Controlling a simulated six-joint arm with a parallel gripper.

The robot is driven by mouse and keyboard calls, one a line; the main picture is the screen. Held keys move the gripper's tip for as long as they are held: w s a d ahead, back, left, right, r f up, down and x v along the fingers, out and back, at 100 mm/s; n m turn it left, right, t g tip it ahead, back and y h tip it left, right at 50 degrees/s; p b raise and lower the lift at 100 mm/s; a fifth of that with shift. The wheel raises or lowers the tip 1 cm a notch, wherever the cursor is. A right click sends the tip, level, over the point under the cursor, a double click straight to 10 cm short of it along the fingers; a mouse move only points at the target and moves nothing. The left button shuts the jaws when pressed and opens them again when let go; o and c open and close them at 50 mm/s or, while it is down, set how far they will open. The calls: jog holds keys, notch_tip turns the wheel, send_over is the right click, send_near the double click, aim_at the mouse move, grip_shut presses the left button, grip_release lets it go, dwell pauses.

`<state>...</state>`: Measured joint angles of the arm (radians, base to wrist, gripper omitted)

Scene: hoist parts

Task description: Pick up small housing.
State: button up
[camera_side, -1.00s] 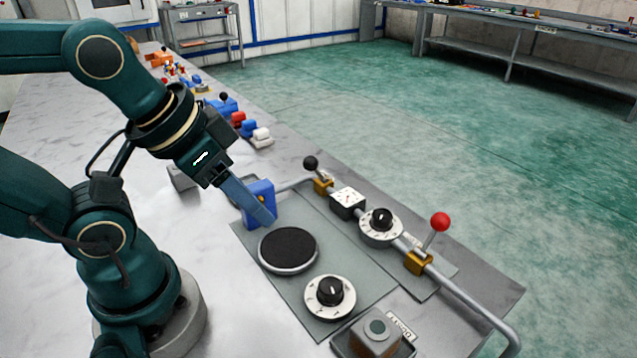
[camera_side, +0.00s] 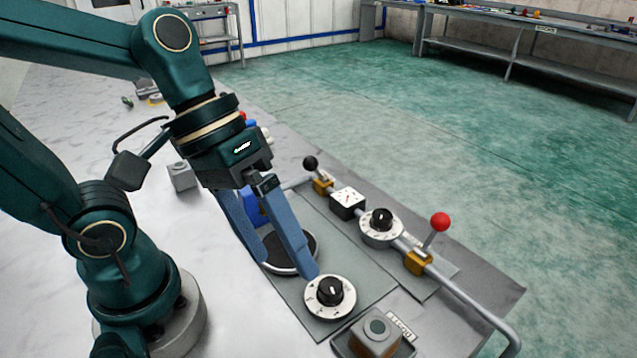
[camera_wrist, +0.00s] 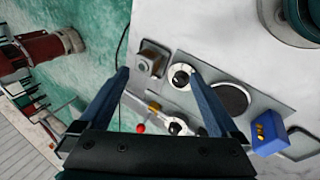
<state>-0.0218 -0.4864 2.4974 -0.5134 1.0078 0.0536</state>
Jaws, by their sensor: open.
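No label shows which part is the small housing. A grey block with a round top (camera_side: 375,335) sits in a dark tray at the front right, and appears between my fingers in the wrist view (camera_wrist: 150,62). A blue block (camera_side: 252,207) stands behind the round black pad and is partly hidden by my fingers; it shows at the right in the wrist view (camera_wrist: 268,132). My gripper (camera_side: 289,271) is open and empty, its blue fingers pointing down over the pad (camera_side: 311,245) and close to the front dial (camera_side: 330,296). The wrist view shows both fingers apart (camera_wrist: 157,72).
A metal rail (camera_side: 470,305) runs along the right, with a red-knobbed lever (camera_side: 439,224), a black-knobbed lever (camera_side: 311,163) and another dial (camera_side: 381,225). A small grey block (camera_side: 181,176) stands behind my arm.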

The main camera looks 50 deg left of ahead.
jog(key=w+d+n+g+h, duration=0.2)
jog(key=d+n+g+h, duration=0.1)
jog(key=d+n+h, duration=0.1)
jog(key=n+t+h, duration=0.2)
jog(key=n+h, duration=0.2)
jog(key=n, duration=0.5)
send_over(369, 319)
jog(key=a, duration=0.3)
notch_tip(369, 319, down, 6)
notch_tip(369, 319, down, 4)
jog(key=n, duration=0.3)
jog(key=shift+f, duration=0.2)
jog(key=shift+s+a+f+h, duration=0.1)
jog(key=shift+f+h, duration=0.15)
jog(key=shift+h, duration=0.05)
jog(key=shift+s+x, duration=0.2)
jog(key=shift+x, duration=2.35)
jog(key=shift+w, duration=0.15)
grip_shut()
